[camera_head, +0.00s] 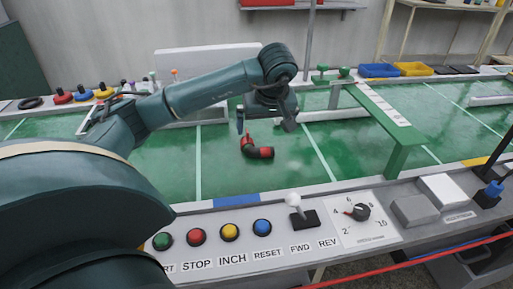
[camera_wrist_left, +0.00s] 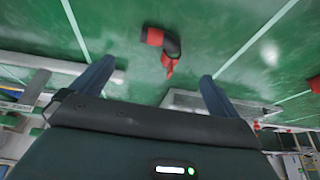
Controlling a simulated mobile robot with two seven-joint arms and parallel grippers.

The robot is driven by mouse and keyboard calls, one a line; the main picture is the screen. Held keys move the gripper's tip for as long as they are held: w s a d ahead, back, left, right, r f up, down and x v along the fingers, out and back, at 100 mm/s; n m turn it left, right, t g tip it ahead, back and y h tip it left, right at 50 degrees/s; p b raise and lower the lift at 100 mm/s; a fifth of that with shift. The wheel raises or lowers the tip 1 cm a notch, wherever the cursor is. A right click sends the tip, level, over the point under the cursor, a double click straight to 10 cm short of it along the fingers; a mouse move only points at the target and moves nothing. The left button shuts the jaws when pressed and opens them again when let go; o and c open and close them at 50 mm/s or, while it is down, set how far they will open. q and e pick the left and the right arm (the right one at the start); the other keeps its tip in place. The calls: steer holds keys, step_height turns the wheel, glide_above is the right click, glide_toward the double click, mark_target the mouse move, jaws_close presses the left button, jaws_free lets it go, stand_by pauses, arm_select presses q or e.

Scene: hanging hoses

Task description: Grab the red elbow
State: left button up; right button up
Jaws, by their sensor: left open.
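The red elbow (camera_head: 260,152) lies on the green conveyor surface. It has red ends and a dark bend between them. In the left wrist view the elbow (camera_wrist_left: 170,45) lies beyond the fingertips, roughly centred between their lines. My left gripper (camera_head: 266,120) is open and empty, just behind and above the elbow in the head view, and apart from it. Its two fingers also show in the left wrist view (camera_wrist_left: 155,84), spread wide with nothing between them. My right gripper is not in view.
A control panel with buttons (camera_head: 229,232), a lever (camera_head: 296,205) and a dial (camera_head: 359,212) runs along the front edge. A green raised bar (camera_head: 380,105) stands right of the elbow. Blue (camera_head: 379,70) and yellow (camera_head: 413,69) trays sit at the back. The green surface around the elbow is clear.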

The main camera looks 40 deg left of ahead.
arm_select(q)
glide_above(256, 148)
steer(key=d, duration=0.3)
steer(key=f, duration=0.5)
steer(key=shift+s+a+f+b, duration=0.15)
steer(key=shift+s+f+b, duration=0.05)
steer(key=shift+f+b, duration=0.1)
steer(key=shift+b+x, duration=0.3)
steer(key=shift+x, duration=2.5)
steer(key=shift+s+a, duration=0.15)
steer(key=shift+c, duration=0.6)
steer(key=c, duration=0.9)
